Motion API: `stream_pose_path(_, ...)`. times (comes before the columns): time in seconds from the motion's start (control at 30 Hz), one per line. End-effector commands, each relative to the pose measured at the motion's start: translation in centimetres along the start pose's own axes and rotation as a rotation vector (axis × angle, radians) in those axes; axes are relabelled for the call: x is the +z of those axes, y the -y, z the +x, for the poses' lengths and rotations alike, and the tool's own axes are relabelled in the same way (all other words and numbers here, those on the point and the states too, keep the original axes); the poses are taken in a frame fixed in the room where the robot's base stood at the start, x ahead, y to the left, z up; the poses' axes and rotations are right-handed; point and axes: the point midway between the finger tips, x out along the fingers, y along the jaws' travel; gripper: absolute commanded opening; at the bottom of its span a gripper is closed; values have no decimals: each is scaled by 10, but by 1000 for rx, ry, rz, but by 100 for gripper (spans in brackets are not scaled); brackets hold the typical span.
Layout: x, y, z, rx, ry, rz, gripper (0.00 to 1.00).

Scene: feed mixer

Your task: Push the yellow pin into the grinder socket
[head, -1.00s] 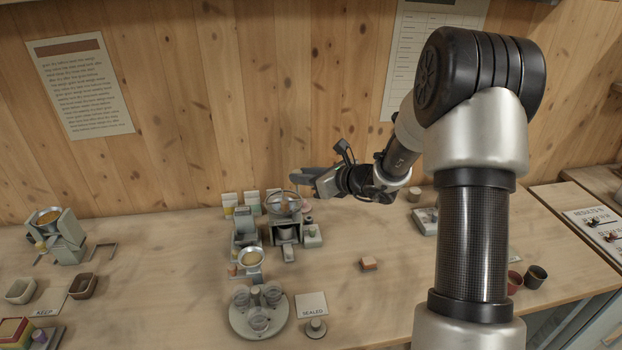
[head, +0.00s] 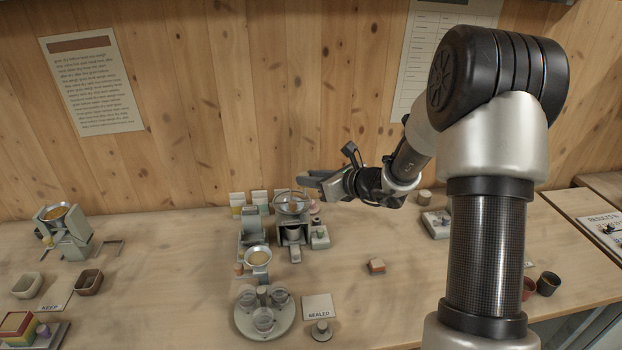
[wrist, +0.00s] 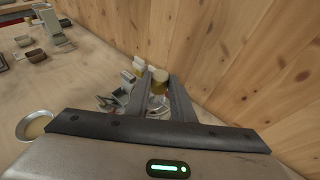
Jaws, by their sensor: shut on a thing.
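A small yellow pin (head: 48,241) shows on the side of the grey grinder (head: 74,240) at the left of the bench. The grinder has a round hopper of grain-coloured stuff; I cannot tell how deep the pin sits. The socket is too small to make out. My gripper (head: 301,184) is far to the right, just above a metal bowl (head: 291,203) on the central machine. In the wrist view my gripper (wrist: 158,88) is shut on a tan-topped cylinder (wrist: 160,77) between its fingertips. Its lower end is hidden.
A balance-like device with a grain pan (head: 257,257) and a round tray with several clear cups (head: 264,325) stand in front of the central machine. A small orange-topped block (head: 376,266) lies to the right. Bench between grinder and central machine is mostly clear.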

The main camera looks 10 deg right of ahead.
Motion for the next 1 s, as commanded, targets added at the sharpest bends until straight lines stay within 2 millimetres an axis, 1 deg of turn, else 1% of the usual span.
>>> stream_pose_path(0.03,-10,0,4,0,0,0,0)
stream_pose_path(0.1,-17,0,7,0,0,0,0)
stream_pose_path(0.33,-33,0,14,0,0,0,0)
stream_pose_path(0.47,-36,0,15,0,0,0,0)
stream_pose_path(1.0,-36,0,15,0,0,0,0)
